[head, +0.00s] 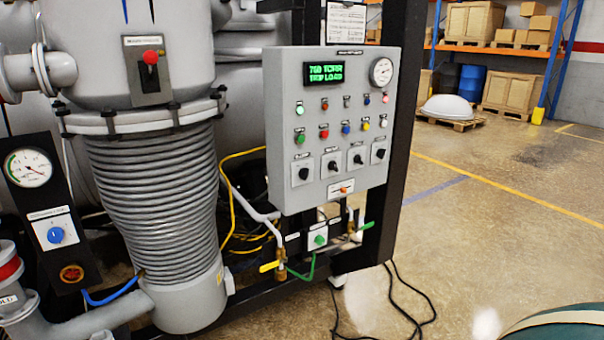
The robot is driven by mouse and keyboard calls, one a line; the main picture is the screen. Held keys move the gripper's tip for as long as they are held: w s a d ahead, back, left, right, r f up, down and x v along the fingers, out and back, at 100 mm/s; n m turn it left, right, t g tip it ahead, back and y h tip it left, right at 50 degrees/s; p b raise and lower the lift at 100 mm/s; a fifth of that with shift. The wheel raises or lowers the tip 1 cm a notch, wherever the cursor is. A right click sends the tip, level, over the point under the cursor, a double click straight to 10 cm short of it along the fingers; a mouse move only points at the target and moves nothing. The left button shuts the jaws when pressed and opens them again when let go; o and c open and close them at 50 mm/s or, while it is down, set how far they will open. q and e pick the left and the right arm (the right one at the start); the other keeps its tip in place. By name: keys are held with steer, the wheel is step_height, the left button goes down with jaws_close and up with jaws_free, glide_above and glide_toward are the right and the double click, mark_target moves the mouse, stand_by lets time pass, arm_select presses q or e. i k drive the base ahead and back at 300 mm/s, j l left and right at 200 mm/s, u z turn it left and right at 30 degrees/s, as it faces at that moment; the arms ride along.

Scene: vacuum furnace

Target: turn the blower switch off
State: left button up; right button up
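A grey control panel (331,120) stands right of centre in the head view. It carries a row of black rotary switches on pale plates: one at the left (303,172), two in the middle (332,165) (357,158), and one at the right (379,152). Their small labels are too small to read, so I cannot tell which is the blower switch. A blue rotary knob (56,235) sits on a white plate of a dark stand at the left; its label is unreadable too. Neither of my grippers is in view.
A ribbed grey column (152,190) stands left of the panel. Yellow-handled valves (269,266) and a small box with a green button (319,239) sit below the panel. Black cables (410,310) lie on the floor. Open floor (480,230) extends right, with shelving behind.

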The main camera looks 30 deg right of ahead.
mark_target(303, 172)
steer(key=i+l+u, duration=0.1)
steer(key=l+u, duration=1.1)
steer(key=l, duration=1.75)
steer(key=k, duration=0.05)
